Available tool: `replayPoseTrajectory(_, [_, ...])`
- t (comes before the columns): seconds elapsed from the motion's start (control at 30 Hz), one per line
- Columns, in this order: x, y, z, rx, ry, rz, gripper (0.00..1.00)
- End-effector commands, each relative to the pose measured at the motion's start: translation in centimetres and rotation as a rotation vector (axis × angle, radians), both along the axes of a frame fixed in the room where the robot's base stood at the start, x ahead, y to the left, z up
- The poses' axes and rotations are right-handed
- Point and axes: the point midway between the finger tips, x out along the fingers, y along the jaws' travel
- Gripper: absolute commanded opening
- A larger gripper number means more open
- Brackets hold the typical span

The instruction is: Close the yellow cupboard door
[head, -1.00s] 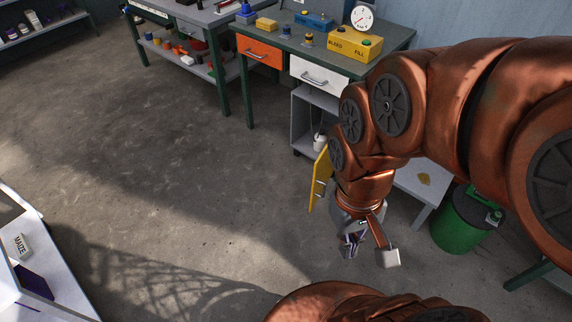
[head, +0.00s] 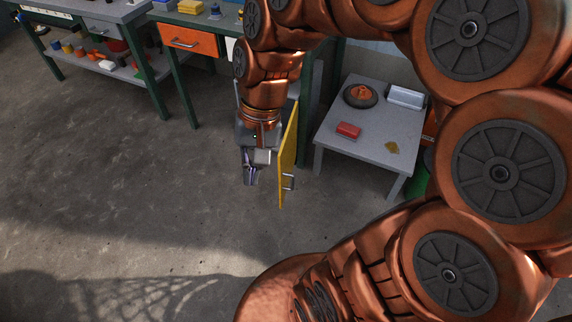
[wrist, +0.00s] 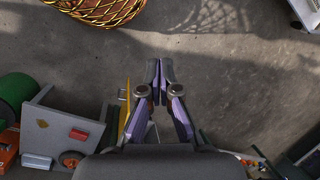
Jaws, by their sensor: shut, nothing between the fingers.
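The yellow cupboard door (head: 289,155) stands open, jutting out from the grey cupboard under the workbench. I cannot tell whether the gripper touches the door. My arm hides most of the cupboard.
A low grey table (head: 365,143) stands right of the door, with a red block (head: 348,130) and a dark round item with an orange top (head: 360,94). The workbench has an orange drawer (head: 188,40). The floor to the left is clear.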

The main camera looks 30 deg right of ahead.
Motion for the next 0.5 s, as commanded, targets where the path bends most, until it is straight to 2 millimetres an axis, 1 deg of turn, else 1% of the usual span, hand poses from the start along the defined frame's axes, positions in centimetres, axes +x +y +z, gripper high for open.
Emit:
replayPoseTrajectory(0.03, [1.9,-0.5,-2.6,0.036,0.006,-0.079,0.00])
replayPoseTrajectory(0.17, [6.2,-2.1,-5.5,0.127,0.024,-0.285,0.00])
replayPoseTrajectory(0.2, [7.4,-2.8,-6.5,0.155,0.031,-0.350,0.00])
replayPoseTrajectory(0.27, [9.3,-4.0,-8.1,0.199,0.048,-0.451,0.00])
replayPoseTrajectory(0.3, [10.5,-5.1,-9.1,0.226,0.055,-0.521,0.00])
replayPoseTrajectory(0.37, [12.2,-6.7,-10.8,0.271,0.074,-0.626,0.00])
replayPoseTrajectory(0.47, [14.8,-10.1,-13.8,0.345,0.105,-0.808,0.00])
replayPoseTrajectory(0.5, [15.7,-11.6,-15.2,0.374,0.121,-0.882,0.00])
